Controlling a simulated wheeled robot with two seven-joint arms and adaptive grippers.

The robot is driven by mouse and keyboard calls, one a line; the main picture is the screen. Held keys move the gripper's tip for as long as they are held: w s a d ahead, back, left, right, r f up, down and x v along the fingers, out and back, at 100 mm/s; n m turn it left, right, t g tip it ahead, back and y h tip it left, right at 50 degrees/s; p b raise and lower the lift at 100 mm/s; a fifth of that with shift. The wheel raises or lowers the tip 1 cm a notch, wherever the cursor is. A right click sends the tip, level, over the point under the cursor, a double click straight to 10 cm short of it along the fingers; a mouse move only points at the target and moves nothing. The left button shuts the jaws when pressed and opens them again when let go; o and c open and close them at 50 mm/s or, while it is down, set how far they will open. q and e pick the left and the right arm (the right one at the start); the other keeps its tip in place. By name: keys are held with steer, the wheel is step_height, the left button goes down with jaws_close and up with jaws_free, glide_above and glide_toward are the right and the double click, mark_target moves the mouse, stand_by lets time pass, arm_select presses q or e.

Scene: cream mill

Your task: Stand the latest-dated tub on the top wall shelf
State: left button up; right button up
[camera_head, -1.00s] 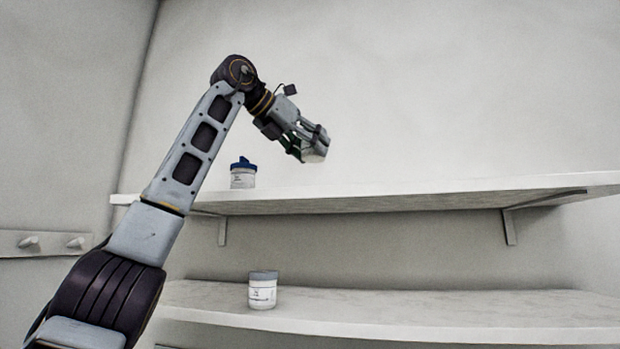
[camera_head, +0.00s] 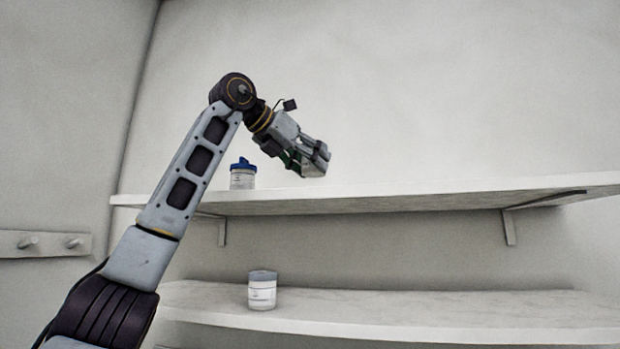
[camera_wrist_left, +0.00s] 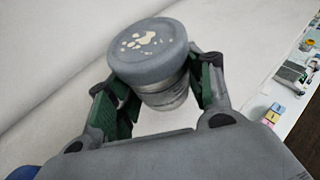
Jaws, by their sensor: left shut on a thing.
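My left gripper (camera_head: 311,158) is shut on a tub with a grey lid. In the left wrist view the tub (camera_wrist_left: 150,48) sits between the green-padded fingers, its lid marked with cream-coloured spots; its label cannot be read. In the head view the fingers largely hide it, close above the top wall shelf (camera_head: 400,197); I cannot tell whether it touches the shelf. A blue-lidded tub (camera_head: 242,175) stands on the top shelf, left of the gripper. A grey-lidded tub (camera_head: 262,291) stands on the lower shelf (camera_head: 420,309). Their dates are too small to read. My right gripper is out of view.
The top shelf is clear to the right of the gripper. A peg rail (camera_head: 45,243) is on the wall at the left. The left wrist view shows small coloured blocks (camera_wrist_left: 271,115) and other blurred items on a surface at the right.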

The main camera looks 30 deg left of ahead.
mark_target(304, 172)
arm_select(q)
steer(key=shift+f, duration=0.15)
steer(key=shift+f, duration=1.7)
steer(key=shift+f, duration=0.5)
